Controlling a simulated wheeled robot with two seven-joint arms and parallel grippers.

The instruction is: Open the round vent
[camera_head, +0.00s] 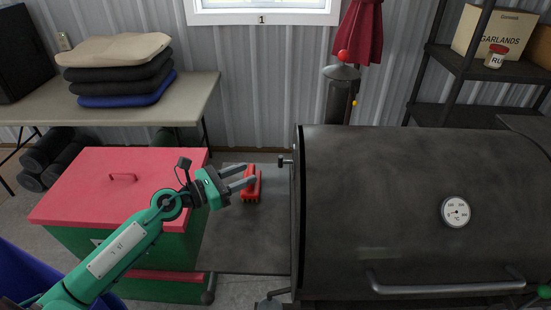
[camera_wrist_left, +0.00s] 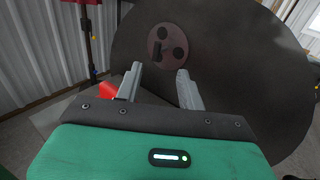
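The round vent (camera_wrist_left: 167,45) is a small reddish-brown disc with dark round openings and a dark upright piece, possibly a tab, on the grill's flat round end in the left wrist view. That end faces left and is hidden in the head view. My left gripper (camera_head: 249,174) is left of the grill, above the side shelf, with its fingers toward the grill. In the wrist view the left gripper (camera_wrist_left: 160,72) has its fingers apart and empty, just short of and below the vent. Green parts, likely of my right arm, show at the bottom right; its fingertips cannot be made out.
The dark grill (camera_head: 390,190) has a gauge and a front handle (camera_head: 445,288). A red brush-like object (camera_head: 251,188) lies on its side shelf (camera_head: 245,240), beneath my left gripper. A red-lidded green chest (camera_head: 120,180) stands left. A table (camera_head: 190,95) holds stacked cushions.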

